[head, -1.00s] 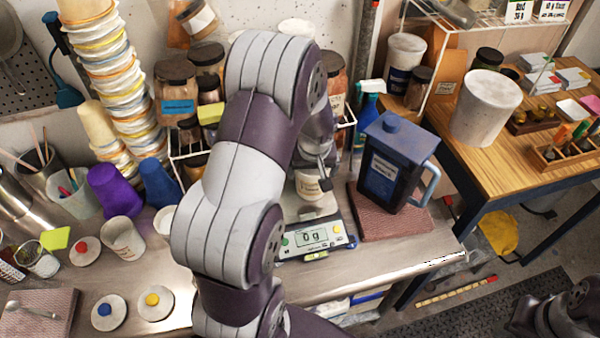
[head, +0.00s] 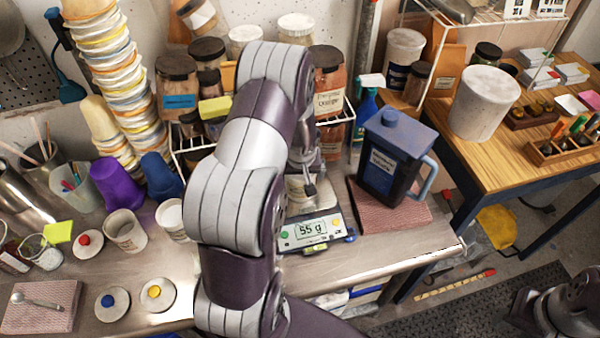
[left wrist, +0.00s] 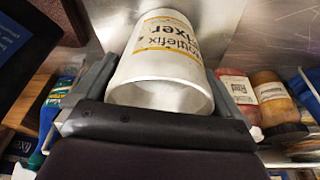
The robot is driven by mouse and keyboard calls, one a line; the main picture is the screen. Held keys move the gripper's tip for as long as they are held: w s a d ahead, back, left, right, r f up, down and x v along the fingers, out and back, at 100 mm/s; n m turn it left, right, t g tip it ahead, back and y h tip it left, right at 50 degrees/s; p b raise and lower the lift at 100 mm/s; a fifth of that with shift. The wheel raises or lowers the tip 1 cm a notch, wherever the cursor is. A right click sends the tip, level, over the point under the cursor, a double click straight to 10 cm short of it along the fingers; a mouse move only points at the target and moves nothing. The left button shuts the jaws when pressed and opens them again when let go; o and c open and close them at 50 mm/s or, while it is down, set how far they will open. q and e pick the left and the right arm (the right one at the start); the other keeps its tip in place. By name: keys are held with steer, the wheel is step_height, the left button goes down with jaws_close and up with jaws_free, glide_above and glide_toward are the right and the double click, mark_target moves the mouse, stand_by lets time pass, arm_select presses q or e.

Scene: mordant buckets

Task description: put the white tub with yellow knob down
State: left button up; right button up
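The white tub (left wrist: 158,95) has a yellow-banded "fixer" label, and its mouth is open. The left wrist view shows it between the fingers of my left gripper (left wrist: 160,90), which touch both sides. The tub is over the scale (head: 310,230), whose display reads 55 g. A round white lid with a yellow knob (head: 154,292) lies apart on the bench.
A dark blue jug (head: 385,168) stands on a pink mat (head: 410,220) right of the scale. A jar rack stands behind.

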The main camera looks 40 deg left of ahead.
arm_select(q)
steer(key=shift+w, duration=0.1)
steer(key=shift+r+p, duration=0.3)
steer(key=shift+r, duration=0.1)
steer(key=v, duration=1.1)
steer(key=shift+r, duration=0.25)
